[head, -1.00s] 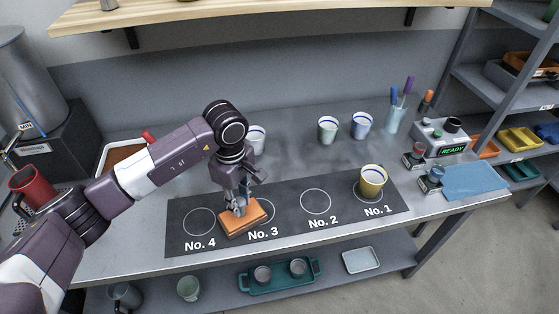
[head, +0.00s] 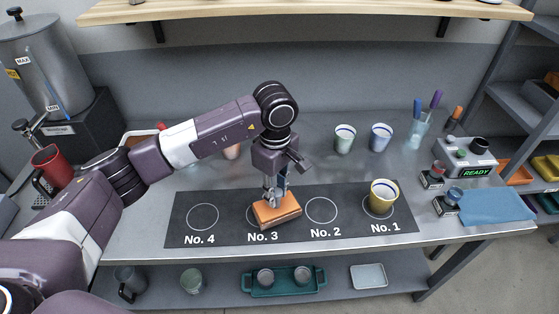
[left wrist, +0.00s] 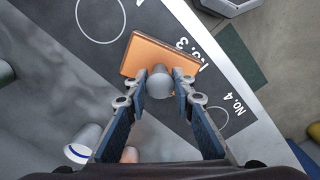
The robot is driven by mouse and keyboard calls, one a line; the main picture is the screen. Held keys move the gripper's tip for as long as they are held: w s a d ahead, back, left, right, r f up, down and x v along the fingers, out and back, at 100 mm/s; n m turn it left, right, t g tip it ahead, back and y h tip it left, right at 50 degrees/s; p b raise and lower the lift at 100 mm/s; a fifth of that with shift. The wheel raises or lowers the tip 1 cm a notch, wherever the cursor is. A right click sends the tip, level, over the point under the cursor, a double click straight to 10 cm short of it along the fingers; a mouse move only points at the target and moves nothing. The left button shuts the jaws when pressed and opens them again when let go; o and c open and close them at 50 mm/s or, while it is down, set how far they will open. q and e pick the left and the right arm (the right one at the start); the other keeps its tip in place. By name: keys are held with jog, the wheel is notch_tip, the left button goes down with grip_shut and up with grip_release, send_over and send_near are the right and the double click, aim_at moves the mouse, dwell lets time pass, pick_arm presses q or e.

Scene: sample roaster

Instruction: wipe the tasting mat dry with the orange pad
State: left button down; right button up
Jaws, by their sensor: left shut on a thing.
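The orange pad (head: 277,210) lies on the dark tasting mat (head: 350,222), covering most of the No. 3 circle. My left gripper (head: 275,187) comes down from above and is shut on the pad's grey knob. In the left wrist view the pad (left wrist: 159,57) is beyond the fingers, with its knob (left wrist: 159,83) between the fingertips of my left gripper (left wrist: 160,85). The mat has circles marked No. 1 to No. 4. A yellow cup (head: 383,197) stands on the No. 1 circle. I cannot make out wet spots on the mat. My right gripper is not in view.
Two cups (head: 344,139) (head: 381,137) and a pen holder (head: 417,130) stand behind the mat. A machine reading READY (head: 465,158) and a blue cloth (head: 497,206) are at the right. A red mug (head: 50,170) is at the left. A wooden shelf (head: 300,13) hangs above.

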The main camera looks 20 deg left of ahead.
pick_arm(q)
jog(key=r, duration=0.2)
jog(key=r+p, duration=0.1)
jog(key=shift+s+a+r, duration=0.1)
jog(key=shift+a+r, duration=0.15)
jog(key=shift+d+r+p, duration=0.15)
jog(key=shift+r+p, duration=0.25)
jog(key=shift+r, duration=0.35)
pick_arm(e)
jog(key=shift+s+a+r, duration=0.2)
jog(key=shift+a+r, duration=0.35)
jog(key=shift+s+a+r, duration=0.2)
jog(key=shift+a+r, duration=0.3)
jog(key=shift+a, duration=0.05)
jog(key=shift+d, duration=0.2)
